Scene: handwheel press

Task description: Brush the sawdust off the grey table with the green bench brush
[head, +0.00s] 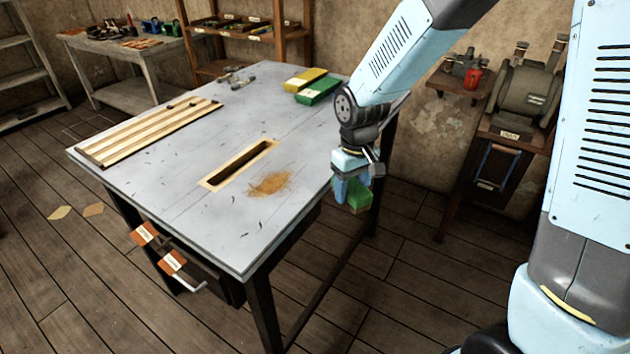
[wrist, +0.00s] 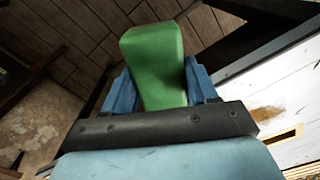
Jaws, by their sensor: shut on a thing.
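My gripper (head: 353,192) is shut on the green bench brush (head: 357,197), just off the right edge of the grey table (head: 225,217). In the wrist view the brush (wrist: 156,62) sits between the two blue fingers of my gripper (wrist: 160,85). The brush's bristles cannot be made out. A patch of orange-brown sawdust (head: 270,183) lies on the tabletop, right of a wood-framed slot (head: 238,164). The sawdust also shows at the right of the wrist view (wrist: 266,114).
A slatted wooden panel (head: 150,130) lies on the table's left part. Yellow (head: 305,79) and green (head: 318,91) boxes lie at its far right corner. Labelled handles (head: 172,262) stick out at the front. A machine on a stand (head: 520,95) is at the right.

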